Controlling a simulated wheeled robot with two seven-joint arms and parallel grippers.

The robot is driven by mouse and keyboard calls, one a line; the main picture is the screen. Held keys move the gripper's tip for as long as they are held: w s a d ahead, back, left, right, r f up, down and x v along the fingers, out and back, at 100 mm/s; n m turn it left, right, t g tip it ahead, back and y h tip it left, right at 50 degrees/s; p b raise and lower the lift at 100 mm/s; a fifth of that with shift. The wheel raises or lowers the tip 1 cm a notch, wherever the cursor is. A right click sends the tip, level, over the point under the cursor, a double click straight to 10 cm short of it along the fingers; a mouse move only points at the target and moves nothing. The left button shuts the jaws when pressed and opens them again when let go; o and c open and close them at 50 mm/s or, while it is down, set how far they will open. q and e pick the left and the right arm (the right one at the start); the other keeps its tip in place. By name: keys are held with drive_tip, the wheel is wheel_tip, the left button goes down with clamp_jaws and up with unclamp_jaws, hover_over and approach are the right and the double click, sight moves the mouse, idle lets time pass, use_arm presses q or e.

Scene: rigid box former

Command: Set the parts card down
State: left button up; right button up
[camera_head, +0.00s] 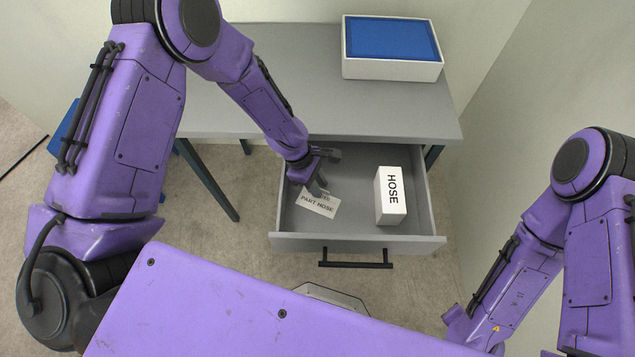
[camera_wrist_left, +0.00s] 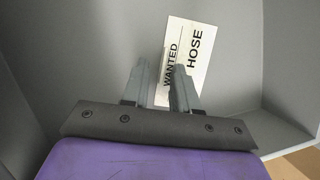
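In the left wrist view the card (camera_wrist_left: 198,60) shows "WANTED" and "HOSE", partly hidden by a finger. My left gripper (camera_head: 319,187) reaches down into the drawer at the card's upper edge. In the left wrist view its fingers (camera_wrist_left: 160,75) are apart, with the card's near end showing between and beyond them. My right gripper is out of view; only its arm shows at the lower right.
A white box labelled "HOSE" (camera_head: 390,196) stands in the drawer, right of the card. The drawer's black handle (camera_head: 356,264) faces me. A white tray with a blue inside (camera_head: 392,70) sits on the grey desk (camera_head: 300,60). Drawer walls surround my left gripper.

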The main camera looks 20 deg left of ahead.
use_arm(q)
drive_tip(key=shift+r, duration=0.3)
drive_tip(key=p+v, duration=0.1)
drive_tip(key=v, duration=1)
drive_tip(key=shift+a+r, duration=0.15)
drive_tip(key=shift+r, duration=0.25)
